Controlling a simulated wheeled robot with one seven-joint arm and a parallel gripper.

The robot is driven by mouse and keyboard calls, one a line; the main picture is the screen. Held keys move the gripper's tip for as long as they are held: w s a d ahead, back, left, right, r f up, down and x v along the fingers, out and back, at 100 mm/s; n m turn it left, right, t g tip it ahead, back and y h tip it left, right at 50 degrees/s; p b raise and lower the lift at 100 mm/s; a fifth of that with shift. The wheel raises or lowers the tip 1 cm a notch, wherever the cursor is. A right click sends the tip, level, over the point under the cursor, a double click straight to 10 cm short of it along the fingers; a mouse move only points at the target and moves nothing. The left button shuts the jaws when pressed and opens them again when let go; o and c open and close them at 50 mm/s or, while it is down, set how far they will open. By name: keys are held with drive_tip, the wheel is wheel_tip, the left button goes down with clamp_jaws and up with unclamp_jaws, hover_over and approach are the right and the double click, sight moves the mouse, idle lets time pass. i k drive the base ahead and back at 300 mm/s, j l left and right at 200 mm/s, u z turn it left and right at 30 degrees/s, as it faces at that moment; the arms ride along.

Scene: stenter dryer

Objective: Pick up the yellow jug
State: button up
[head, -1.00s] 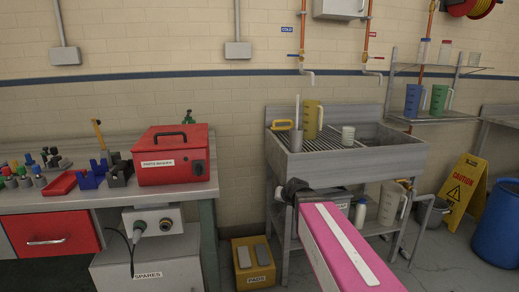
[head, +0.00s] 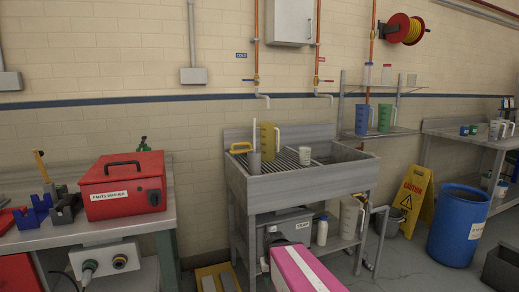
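The yellow jug (head: 266,138) stands upright on the ribbed drainboard of the steel sink unit (head: 295,182), toward its back left. A grey cylinder (head: 254,163) with a thin rod stands in front of it and hides part of its lower left. A yellow-handled item (head: 241,147) lies just left of it, and a pale cup (head: 304,155) stands to its right. My pink arm reaches in from the bottom edge, below the sink front. Dark grey parts lie at its far end, but I cannot make out the fingers. Nothing touches the jug.
A shelf right of the sink holds a blue jug (head: 364,118) and a green jug (head: 385,118). A white jug (head: 350,217) stands under the sink. A yellow caution sign (head: 413,196) and blue barrel (head: 458,225) stand right. A red box (head: 122,187) sits on the left bench.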

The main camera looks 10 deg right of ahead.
sight(268, 130)
drive_tip(key=i+l+u, duration=0.1)
drive_tip(key=l+u, duration=0.2)
drive_tip(key=u, duration=0.2)
drive_tip(key=l+u, duration=0.25)
drive_tip(key=u, duration=0.2)
drive_tip(key=l+u, duration=0.15)
drive_tip(key=l, duration=0.45)
drive_tip(key=l+u, duration=0.15)
drive_tip(key=l, duration=0.45)
drive_tip(key=k+l+u, duration=0.15)
drive_tip(key=l, duration=0.45)
drive_tip(key=k+l+u, duration=0.15)
drive_tip(key=l, duration=0.45)
drive_tip(key=i+l, duration=0.05)
